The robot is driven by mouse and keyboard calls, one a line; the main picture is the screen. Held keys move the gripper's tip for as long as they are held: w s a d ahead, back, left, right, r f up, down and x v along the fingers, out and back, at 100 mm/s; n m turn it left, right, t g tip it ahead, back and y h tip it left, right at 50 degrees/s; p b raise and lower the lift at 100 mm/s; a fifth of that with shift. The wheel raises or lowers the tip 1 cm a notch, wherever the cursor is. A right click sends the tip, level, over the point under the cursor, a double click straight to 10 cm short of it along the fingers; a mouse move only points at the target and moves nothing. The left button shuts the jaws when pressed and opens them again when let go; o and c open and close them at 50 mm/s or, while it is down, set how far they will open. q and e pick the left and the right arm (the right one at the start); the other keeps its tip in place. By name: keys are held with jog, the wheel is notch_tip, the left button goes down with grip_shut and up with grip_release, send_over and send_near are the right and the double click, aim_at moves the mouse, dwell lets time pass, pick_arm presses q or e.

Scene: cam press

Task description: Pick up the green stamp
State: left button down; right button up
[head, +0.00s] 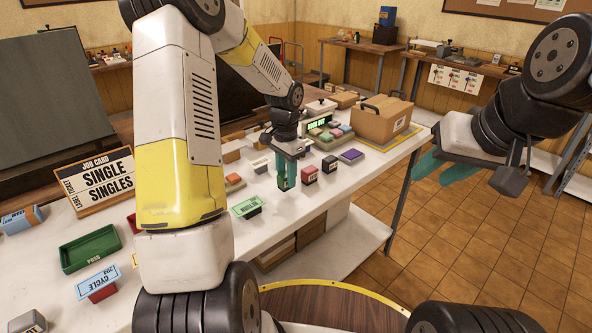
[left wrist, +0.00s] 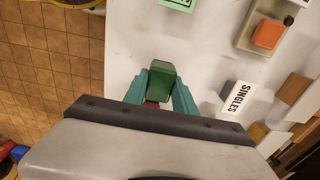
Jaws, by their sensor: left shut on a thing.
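The green stamp (left wrist: 162,80) is a dark green block between the teal fingers of my left gripper (left wrist: 160,92) in the left wrist view. The left gripper is shut on it, and it points down over the white table (head: 322,195) in the head view (head: 285,176). In the head view the fingers mostly hide the stamp, and I cannot tell whether it touches the table. A small red patch (left wrist: 152,103) shows below it in the wrist view. My right gripper (head: 445,168) hangs at the right, off the table, its teal fingers apart and empty.
A dark red block (head: 309,175) and another dark block (head: 329,165) stand just right of the left gripper. A cardboard box (head: 380,122) stands at the table's far right. The front middle of the table is clear.

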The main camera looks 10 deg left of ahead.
pick_arm(q)
jog(key=s+d+r, duration=0.1)
jog(key=s, duration=0.7)
jog(key=s+d+r, duration=0.1)
jog(key=s+d, duration=0.1)
jog(key=s, duration=0.5)
jog(key=shift+s+d+r, duration=0.2)
jog(key=shift+s+d, duration=0.05)
jog(key=shift+s, duration=0.1)
